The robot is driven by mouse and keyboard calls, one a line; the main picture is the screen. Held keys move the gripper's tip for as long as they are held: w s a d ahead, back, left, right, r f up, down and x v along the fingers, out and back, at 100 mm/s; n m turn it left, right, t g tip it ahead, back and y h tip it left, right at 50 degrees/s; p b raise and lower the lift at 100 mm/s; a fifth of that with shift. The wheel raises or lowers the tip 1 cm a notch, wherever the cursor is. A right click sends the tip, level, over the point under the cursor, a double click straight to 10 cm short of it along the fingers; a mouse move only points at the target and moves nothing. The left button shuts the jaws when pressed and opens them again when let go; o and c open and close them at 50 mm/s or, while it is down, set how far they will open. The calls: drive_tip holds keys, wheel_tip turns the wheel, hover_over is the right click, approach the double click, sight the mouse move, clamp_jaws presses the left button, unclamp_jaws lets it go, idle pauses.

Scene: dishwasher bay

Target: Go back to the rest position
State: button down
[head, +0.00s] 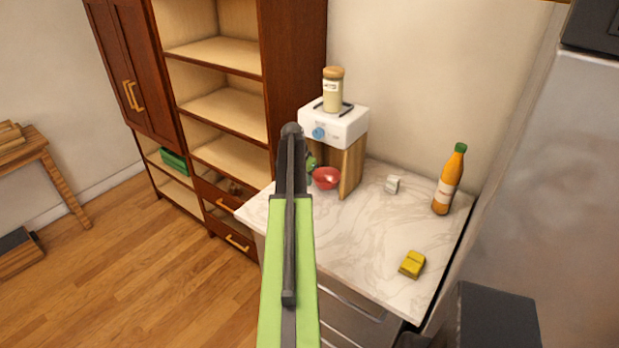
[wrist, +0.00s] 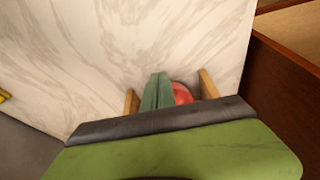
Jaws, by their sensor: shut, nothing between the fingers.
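My gripper (wrist: 157,92) shows in the wrist view as green fingers pressed together with nothing between them. It is above the marble counter, close to a red bowl (wrist: 182,94) that it partly covers. In the head view my green and black arm reaches out over the counter, and only a small part of my gripper (head: 312,163) shows beside the arm's dark end. The red bowl (head: 327,178) sits on the counter under a white-topped machine with wooden legs. My gripper is at the left of the bowl there; I cannot tell whether they touch.
The white-topped machine (head: 336,126) bears a jar (head: 333,92). An orange bottle (head: 448,182), a yellow block (head: 412,265) and a small white item (head: 393,184) stand on the marble counter (head: 365,235). A wooden shelf unit (head: 222,105) is left, a fridge (head: 545,190) right.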

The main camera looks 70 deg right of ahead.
drive_tip(key=p+v, duration=0.2)
drive_tip(key=v, duration=0.2)
drive_tip(key=shift+w, duration=0.1)
